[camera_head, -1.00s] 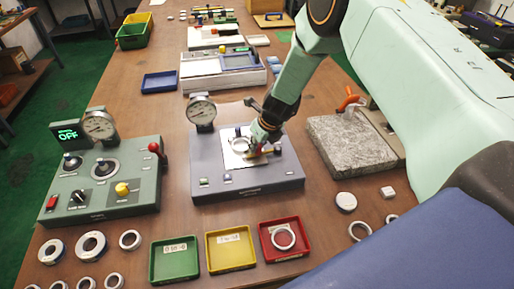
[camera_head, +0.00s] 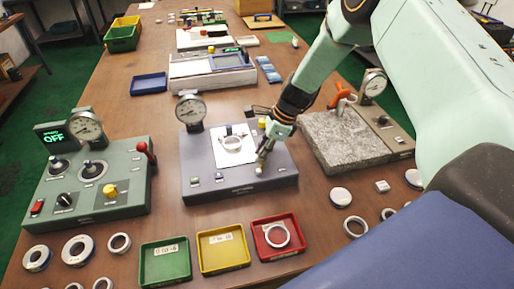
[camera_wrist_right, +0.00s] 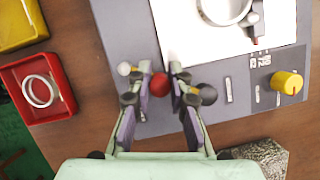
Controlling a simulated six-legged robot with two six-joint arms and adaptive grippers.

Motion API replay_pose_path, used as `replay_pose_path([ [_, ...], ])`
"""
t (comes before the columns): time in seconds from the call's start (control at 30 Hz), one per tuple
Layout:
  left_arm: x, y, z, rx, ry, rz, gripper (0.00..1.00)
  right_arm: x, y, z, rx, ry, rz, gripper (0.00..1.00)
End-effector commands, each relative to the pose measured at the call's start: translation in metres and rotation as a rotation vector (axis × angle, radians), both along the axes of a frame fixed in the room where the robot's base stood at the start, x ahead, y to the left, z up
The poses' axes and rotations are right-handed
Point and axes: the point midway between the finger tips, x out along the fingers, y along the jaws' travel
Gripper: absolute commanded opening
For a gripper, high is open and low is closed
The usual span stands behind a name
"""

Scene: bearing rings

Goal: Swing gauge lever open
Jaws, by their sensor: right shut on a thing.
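The grey gauge box (camera_head: 225,186) stands mid-table with a dial gauge (camera_head: 190,110) at its back left. A metal ring (camera_head: 233,143) lies on its white plate (camera_head: 222,160); the ring also shows at the top of the right wrist view (camera_wrist_right: 224,8). My right gripper (camera_head: 264,160) is low over the box's right part, right of the white plate. In the right wrist view its fingers (camera_wrist_right: 152,90) are closed around the lever's red ball knob (camera_wrist_right: 159,84). The rest of the lever is hidden. My left gripper is not in view.
Green (camera_head: 165,279), yellow (camera_head: 222,266) and red (camera_head: 264,250) trays stand in front; the red one holds a ring. A green control box (camera_head: 110,208) is at left and a granite block (camera_head: 345,150) at right. Loose rings lie along the front.

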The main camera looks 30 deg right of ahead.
Motion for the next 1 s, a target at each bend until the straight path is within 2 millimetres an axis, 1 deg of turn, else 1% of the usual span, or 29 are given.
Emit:
replay_pose_path([
  [0.03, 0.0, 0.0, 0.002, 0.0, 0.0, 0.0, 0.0, 0.002, -0.004, 0.004, -0.002, -0.01, 0.027, 0.0],
  [0.2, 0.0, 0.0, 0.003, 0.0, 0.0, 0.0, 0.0, -0.002, -0.008, 0.004, -0.002, -0.011, 0.126, 0.0],
  [0.4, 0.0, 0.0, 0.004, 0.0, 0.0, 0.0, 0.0, -0.005, -0.011, 0.004, -0.003, -0.012, 0.196, 0.0],
  [0.63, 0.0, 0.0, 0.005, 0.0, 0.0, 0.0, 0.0, -0.006, -0.013, 0.004, -0.004, -0.013, 0.23, 0.0],
  [1.0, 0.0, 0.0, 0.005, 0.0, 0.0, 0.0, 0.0, -0.006, -0.014, 0.004, -0.005, -0.013, 0.233, 0.0],
])
